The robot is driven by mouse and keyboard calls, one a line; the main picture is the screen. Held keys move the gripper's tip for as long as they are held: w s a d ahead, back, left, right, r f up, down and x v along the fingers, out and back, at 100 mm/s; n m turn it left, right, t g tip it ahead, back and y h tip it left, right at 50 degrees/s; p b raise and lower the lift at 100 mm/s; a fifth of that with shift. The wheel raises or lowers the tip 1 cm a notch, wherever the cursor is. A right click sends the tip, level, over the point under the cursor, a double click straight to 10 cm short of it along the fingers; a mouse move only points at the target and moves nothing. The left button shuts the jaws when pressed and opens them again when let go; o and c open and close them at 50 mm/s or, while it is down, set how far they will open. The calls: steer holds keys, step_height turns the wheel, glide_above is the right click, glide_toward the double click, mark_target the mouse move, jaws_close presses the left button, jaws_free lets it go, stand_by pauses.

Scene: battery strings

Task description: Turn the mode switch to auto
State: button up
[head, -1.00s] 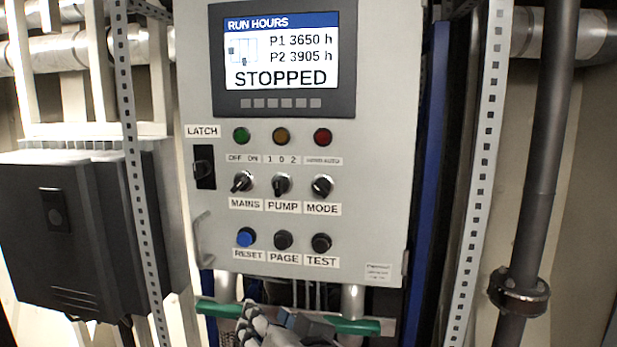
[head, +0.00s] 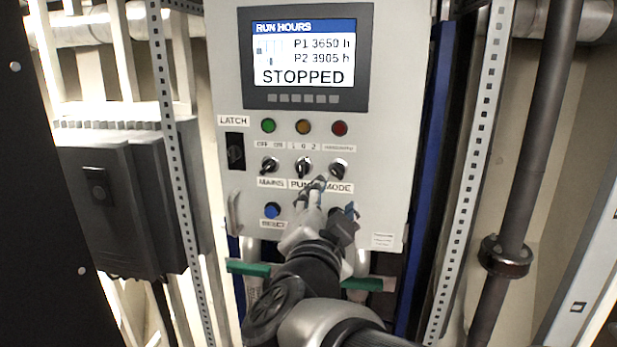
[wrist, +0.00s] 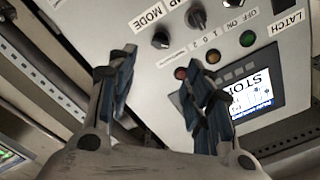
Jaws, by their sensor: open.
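The mode switch (head: 338,168) is a black rotary knob with a pale mark, at the right of a row of three knobs on the grey panel. Its MODE label (head: 339,187) is below it; the position label above is too small to read, and I cannot tell its setting for sure. My gripper (head: 334,202) is open and empty, in front of the panel just below the mode switch, and hides the page and test buttons. In the wrist view the mode switch (wrist: 160,40) shows beyond the gap between the open fingers of my gripper (wrist: 159,70), apart from them.
The pump switch (head: 303,167) and mains switch (head: 269,166) stand left of the mode switch. A blue reset button (head: 272,210) is below. The screen (head: 305,60) reads STOPPED. A perforated upright (head: 475,150) and dark pipe (head: 520,160) stand on the right.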

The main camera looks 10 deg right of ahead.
mark_target(337, 175)
steer(key=x, duration=1.1)
steer(key=shift+w, duration=0.3)
steer(key=shift+c, duration=0.2)
steer(key=c, duration=1)
